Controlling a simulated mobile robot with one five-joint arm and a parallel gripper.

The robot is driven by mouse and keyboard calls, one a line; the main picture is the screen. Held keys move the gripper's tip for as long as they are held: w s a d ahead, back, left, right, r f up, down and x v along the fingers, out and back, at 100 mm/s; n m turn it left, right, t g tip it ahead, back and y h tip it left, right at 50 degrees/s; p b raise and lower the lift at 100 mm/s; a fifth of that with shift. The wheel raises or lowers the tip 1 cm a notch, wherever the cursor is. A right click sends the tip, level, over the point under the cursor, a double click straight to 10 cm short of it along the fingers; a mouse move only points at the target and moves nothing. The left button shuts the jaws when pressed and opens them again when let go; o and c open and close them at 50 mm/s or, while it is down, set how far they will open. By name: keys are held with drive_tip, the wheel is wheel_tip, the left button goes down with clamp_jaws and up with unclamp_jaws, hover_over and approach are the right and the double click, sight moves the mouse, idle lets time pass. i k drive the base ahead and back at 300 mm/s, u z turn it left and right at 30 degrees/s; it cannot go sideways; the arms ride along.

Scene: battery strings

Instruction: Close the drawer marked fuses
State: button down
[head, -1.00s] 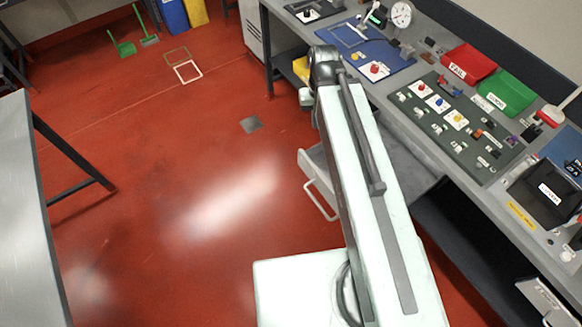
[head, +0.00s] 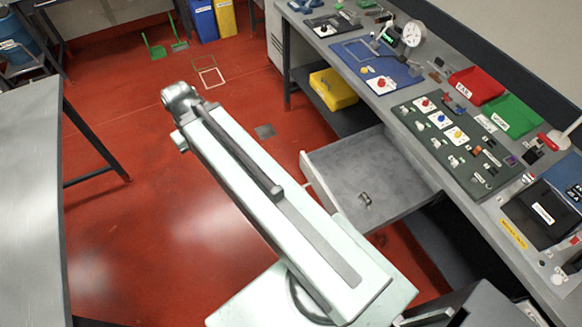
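An open grey drawer (head: 390,168) sticks out from under the workbench to the right of my arm. It holds a small metal object (head: 365,199), and the rest of its visible floor is bare. Its front panel faces left, away from the camera, so no label can be read and I cannot tell whether it is marked fuses. My arm reaches up and left across the floor, and its upper link covers the drawer's near front corner. My gripper is hidden beyond the arm's far joint.
The grey workbench (head: 470,208) carries a dark green board (head: 425,148), a red bin (head: 477,85) and a green bin (head: 512,116). A yellow case (head: 333,89) sits on the shelf below. Another table (head: 28,200) stands left.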

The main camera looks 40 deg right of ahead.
sight(373, 161)
drive_tip(key=u, duration=0.05)
drive_tip(key=k, duration=1.05)
drive_tip(key=u, duration=0.65)
drive_tip(key=i, duration=1)
drive_tip(key=z, duration=0.05)
